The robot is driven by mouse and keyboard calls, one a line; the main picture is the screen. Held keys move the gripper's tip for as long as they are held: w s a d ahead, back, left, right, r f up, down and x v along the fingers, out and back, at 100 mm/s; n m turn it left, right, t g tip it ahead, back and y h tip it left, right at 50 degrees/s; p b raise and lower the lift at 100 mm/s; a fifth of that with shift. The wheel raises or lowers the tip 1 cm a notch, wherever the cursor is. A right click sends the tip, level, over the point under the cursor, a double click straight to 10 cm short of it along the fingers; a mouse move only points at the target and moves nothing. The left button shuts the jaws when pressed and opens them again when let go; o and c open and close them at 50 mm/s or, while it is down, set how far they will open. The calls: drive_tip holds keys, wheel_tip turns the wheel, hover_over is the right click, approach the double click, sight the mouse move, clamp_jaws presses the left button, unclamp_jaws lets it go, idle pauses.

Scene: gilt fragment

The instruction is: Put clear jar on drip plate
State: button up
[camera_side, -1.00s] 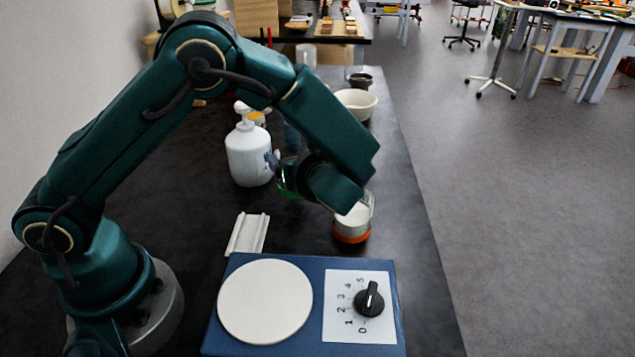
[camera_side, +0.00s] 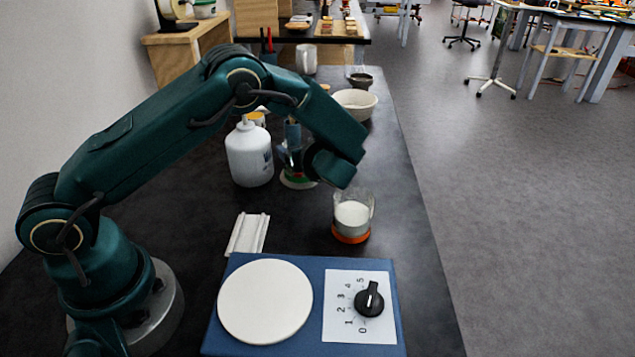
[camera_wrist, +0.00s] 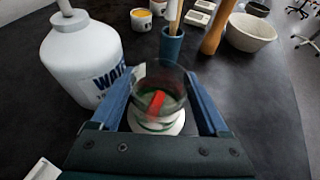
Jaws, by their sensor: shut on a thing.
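My gripper (camera_wrist: 160,100) is shut on the clear jar (camera_wrist: 160,78), a see-through cup with its open rim up between the fingers. Red and green show through its wall; I cannot tell whether they are in it or behind it. A pale round disc, probably the drip plate (camera_wrist: 172,128), shows under the jar in the wrist view. In the side view a pale rim (camera_side: 290,184) with green and red shows just below my gripper. My wrist partly hides the jar there, and I cannot tell whether jar and plate touch.
A white wash bottle (camera_side: 249,158) stands close left of my gripper. A blue holder with tools (camera_wrist: 172,42) and a white bowl (camera_wrist: 250,32) stand behind. A glass with white contents and orange base (camera_side: 352,216) is nearer. A blue hotplate (camera_side: 318,302) fills the front.

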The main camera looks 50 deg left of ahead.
drive_tip(key=shift+f, duration=0.1)
drive_tip(key=o, duration=1.5)
drive_tip(key=shift+d+r, duration=0.15)
drive_tip(key=shift+r, duration=0.05)
drive_tip(key=v, duration=1)
drive_tip(key=s+d+r+n+h, duration=0.1)
drive_tip(key=s+r+n+h, duration=0.1)
drive_tip(key=s+n+h, duration=0.2)
drive_tip(key=s+d+r+n+h, duration=0.2)
drive_tip(key=s+r+n+h, duration=0.1)
drive_tip(key=s+n, duration=0.6)
drive_tip(key=s+d+r+n+h, duration=0.1)
drive_tip(key=s+r+n+h, duration=0.1)
drive_tip(key=s+n+h, duration=0.3)
drive_tip(key=shift+s+d+r+n+h, duration=0.15)
drive_tip(key=shift+s+n, duration=0.2)
drive_tip(key=shift+n, duration=0.8)
drive_tip(key=shift+s+d+n+h, duration=0.15)
drive_tip(key=shift+s+n, duration=0.2)
drive_tip(key=shift+n, duration=0.8)
